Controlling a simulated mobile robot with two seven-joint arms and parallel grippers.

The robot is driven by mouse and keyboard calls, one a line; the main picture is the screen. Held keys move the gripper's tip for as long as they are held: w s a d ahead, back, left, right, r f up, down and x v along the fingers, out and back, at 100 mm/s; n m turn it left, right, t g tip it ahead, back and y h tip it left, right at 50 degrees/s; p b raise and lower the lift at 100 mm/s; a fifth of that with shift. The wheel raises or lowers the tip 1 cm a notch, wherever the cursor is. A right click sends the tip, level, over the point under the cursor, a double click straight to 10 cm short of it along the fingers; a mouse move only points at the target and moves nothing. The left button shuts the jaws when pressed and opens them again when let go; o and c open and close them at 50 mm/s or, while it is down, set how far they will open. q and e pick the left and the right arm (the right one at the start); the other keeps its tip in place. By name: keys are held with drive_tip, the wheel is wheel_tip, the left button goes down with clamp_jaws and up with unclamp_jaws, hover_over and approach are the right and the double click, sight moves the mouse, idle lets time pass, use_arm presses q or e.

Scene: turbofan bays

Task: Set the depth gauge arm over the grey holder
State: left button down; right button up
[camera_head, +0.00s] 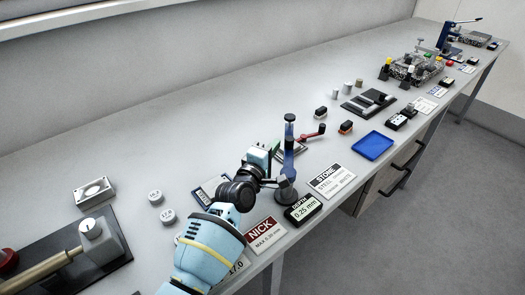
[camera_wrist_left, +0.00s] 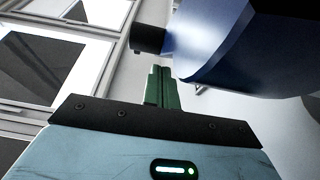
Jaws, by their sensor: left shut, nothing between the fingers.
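The depth gauge stand is a blue upright post (camera_head: 289,150) on a dark round base (camera_head: 286,193) near the front edge of the bench. A lever arm with a red knob (camera_head: 318,130) reaches out to the right of the post. My left gripper (camera_head: 275,149) is close beside the post on its left, fingers shut and empty. In the left wrist view its green fingers (camera_wrist_left: 162,87) are shut beside a large blue body (camera_wrist_left: 218,42) and a black cylinder (camera_wrist_left: 148,39); I cannot tell whether they touch. The grey holder is not clearly identifiable; a flat piece behind the post is partly hidden. My right gripper is not in view.
A depth readout (camera_head: 302,209) showing 0.25 mm and a STONE card (camera_head: 332,181) stand close to the base. A NICK card (camera_head: 265,234) lies by my wrist. A blue tray (camera_head: 372,146) is farther right. The rear bench surface is clear.

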use_arm(q)
drive_tip(key=p+v, duration=0.1)
drive_tip(key=v, duration=0.1)
drive_tip(key=p+v, duration=0.1)
drive_tip(key=v, duration=0.3)
drive_tip(key=shift+s+r+p, duration=0.1)
drive_tip(key=shift+r+p, duration=0.2)
drive_tip(key=shift+p, duration=0.1)
drive_tip(key=shift+s+a+f, duration=0.1)
drive_tip(key=shift+s+a, duration=0.15)
drive_tip(key=shift+s, duration=0.15)
drive_tip(key=shift+s+f, duration=0.1)
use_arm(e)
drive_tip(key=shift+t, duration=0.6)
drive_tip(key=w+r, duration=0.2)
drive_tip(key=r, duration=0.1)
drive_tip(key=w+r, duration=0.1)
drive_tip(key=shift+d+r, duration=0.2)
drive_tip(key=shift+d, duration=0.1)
